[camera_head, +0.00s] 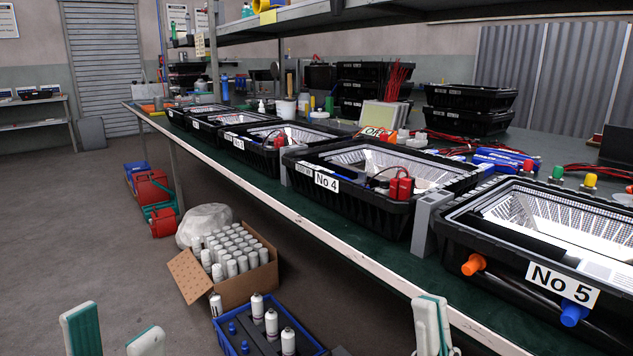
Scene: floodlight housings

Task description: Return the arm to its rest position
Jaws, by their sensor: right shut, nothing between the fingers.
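My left gripper (113,335) shows at the bottom left, its two teal-and-white fingers apart with nothing between them. It is over the floor, left of the blue crate. My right gripper (432,325) shows at the bottom, right of the middle, its fingers together and empty. In the picture it overlaps the front edge of the workbench (330,238). Behind it on the bench are the floodlight housing No 4 (362,204) and, to the right, the housing No 5 (505,245). Most of both arms is out of view.
More black housings (262,155) line the bench toward the back. A cardboard box of spray cans (262,287) and a blue crate (225,343) stand on the floor before the bench. Stacked black housings (470,98) sit at the back. The floor at the left is open.

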